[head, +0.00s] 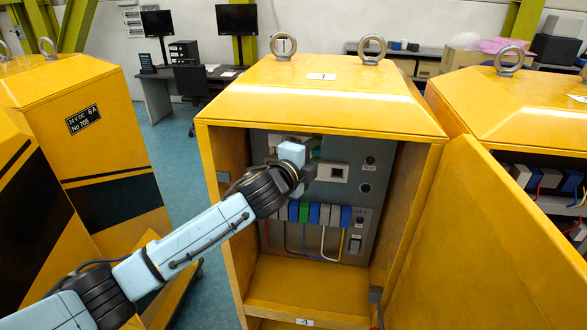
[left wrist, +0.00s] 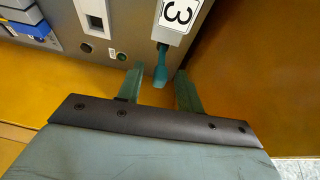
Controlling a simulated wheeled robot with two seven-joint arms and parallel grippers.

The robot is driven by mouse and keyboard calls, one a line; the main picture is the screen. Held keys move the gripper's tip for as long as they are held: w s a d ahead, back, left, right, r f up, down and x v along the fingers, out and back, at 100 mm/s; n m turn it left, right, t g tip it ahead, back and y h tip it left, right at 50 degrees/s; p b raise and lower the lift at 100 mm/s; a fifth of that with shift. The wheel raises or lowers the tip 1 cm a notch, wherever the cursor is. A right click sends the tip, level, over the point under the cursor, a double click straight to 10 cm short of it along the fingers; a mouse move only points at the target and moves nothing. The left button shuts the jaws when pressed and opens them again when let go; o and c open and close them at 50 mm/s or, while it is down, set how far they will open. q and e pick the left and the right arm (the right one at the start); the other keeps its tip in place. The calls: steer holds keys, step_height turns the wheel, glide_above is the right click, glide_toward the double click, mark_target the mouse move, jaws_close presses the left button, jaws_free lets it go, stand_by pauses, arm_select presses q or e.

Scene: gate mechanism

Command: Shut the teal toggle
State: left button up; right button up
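The teal toggle (left wrist: 160,68) hangs from a light housing marked "3" in the left wrist view. My left gripper (left wrist: 158,82) is open, with one finger on each side of the toggle. Gaps show between the toggle and both fingers, and nothing is gripped. In the head view my left gripper (head: 308,162) is at the upper part of the grey panel (head: 345,152) inside the yellow cabinet. There my own wrist and gripper cover the toggle, so I cannot make it out. My right gripper is not in view.
The cabinet door (head: 490,235) stands open on the right. A green button (left wrist: 122,57) is left of the toggle. Other yellow cabinets (head: 90,130) stand on both sides.

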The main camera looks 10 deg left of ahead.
arm_select(q)
steer(key=b+v, duration=0.2)
steer(key=v, duration=1)
